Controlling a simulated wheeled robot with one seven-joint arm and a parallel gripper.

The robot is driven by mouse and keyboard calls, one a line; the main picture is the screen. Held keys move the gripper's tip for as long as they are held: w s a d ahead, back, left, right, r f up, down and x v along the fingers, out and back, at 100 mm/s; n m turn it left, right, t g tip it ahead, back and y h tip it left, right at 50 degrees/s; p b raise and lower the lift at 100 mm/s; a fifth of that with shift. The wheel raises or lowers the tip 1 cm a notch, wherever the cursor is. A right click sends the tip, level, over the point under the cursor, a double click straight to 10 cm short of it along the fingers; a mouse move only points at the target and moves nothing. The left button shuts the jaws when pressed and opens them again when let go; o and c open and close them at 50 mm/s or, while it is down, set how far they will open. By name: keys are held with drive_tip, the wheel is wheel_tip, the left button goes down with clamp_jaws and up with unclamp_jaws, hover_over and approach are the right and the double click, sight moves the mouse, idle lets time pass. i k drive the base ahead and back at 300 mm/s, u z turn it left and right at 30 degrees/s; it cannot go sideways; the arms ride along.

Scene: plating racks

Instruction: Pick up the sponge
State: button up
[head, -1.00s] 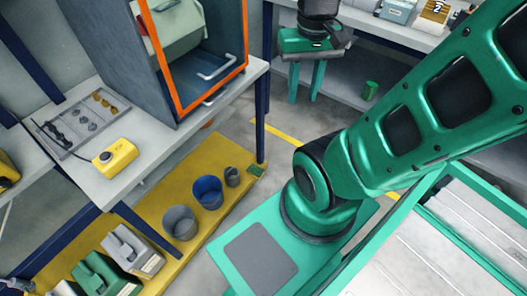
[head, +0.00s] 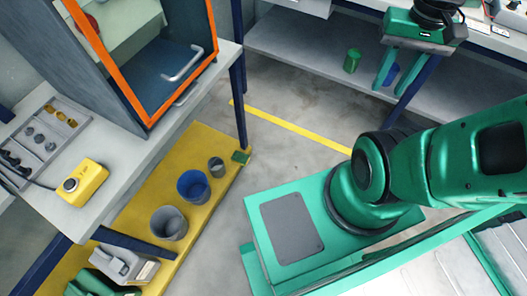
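A small flat green block (head: 241,157), which looks like the sponge, lies at the far right end of the yellow low bench (head: 205,228), just beyond a small grey cup. My gripper (head: 394,84) is at the upper right, with two green fingers pointing down. The fingers are apart and hold nothing. It is well to the right of the green block and does not touch it. A small blue thing (head: 391,75) shows between the fingers, apparently on the shelf behind.
A grey bucket (head: 168,224), a blue bucket (head: 193,187) and a small grey cup (head: 216,168) stand on the yellow bench. A table with an orange-framed cabinet (head: 151,118) overhangs it. A green cylinder (head: 352,61) stands on the back shelf (head: 300,47). Grey floor (head: 275,155) is clear between.

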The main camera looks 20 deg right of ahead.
sight(242, 159)
drive_tip(key=z, duration=1.4)
drive_tip(key=k, duration=1.1)
drive_tip(key=u, duration=0.6)
drive_tip(key=i, duration=1.25)
drive_tip(key=z, duration=0.05)
